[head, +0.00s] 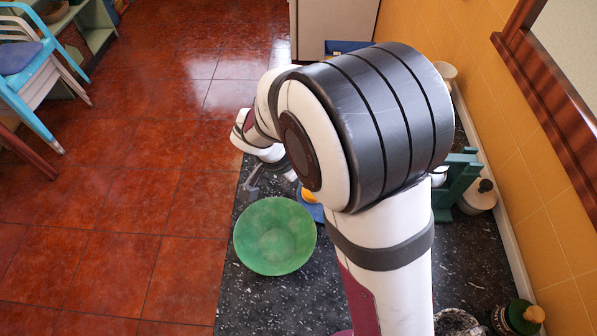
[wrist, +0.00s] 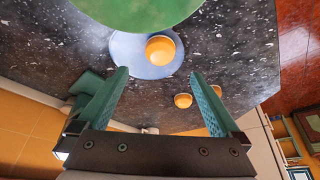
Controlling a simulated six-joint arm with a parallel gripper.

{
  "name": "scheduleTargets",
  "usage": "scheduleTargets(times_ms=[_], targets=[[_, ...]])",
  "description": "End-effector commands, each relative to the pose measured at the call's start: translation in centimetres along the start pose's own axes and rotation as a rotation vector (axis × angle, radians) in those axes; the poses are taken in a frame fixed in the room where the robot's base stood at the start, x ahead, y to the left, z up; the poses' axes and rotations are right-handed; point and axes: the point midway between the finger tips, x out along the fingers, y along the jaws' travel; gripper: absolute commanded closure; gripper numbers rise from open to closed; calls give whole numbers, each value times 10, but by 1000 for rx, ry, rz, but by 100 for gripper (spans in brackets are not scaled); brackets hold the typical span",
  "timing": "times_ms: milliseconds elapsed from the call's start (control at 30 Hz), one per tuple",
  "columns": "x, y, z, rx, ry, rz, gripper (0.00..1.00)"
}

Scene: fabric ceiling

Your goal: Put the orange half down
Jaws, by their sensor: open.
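An orange half (wrist: 160,50) rests on a light blue plate (wrist: 128,52) in the wrist view, just beyond and between my fingertips. In the head view, part of the orange half (head: 308,196) and the plate (head: 316,213) show beside my arm, which hides the rest. My gripper (wrist: 160,74) is open, with nothing held between its fingers. It appears apart from the orange half. Two more orange pieces, one nearer the middle (wrist: 183,101) and one beside the right finger (wrist: 217,90), lie on the dark counter.
A green bowl (head: 275,236) stands on the speckled counter (head: 240,290) near its left edge, close to the plate. A green stand (head: 460,180) and a white lidded pot (head: 480,196) are by the orange wall at right. The red tiled floor lies left of the counter.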

Motion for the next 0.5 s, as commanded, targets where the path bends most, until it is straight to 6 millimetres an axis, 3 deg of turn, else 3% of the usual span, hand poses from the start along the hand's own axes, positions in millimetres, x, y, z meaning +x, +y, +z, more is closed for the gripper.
scheduleTargets(times_ms=[100, 267, 333, 367, 433, 500], targets=[[-17, 0, 0, 0, 0, -2, 0], [-22, 0, 0, -1, -1, 1, 0], [-28, 12, -7, 0, -12, 13, 0], [-34, 24, -12, -4, -24, 25, 0], [-55, 70, -25, -21, -86, 62, 0], [-80, 126, -22, -58, -190, 81, 0]])
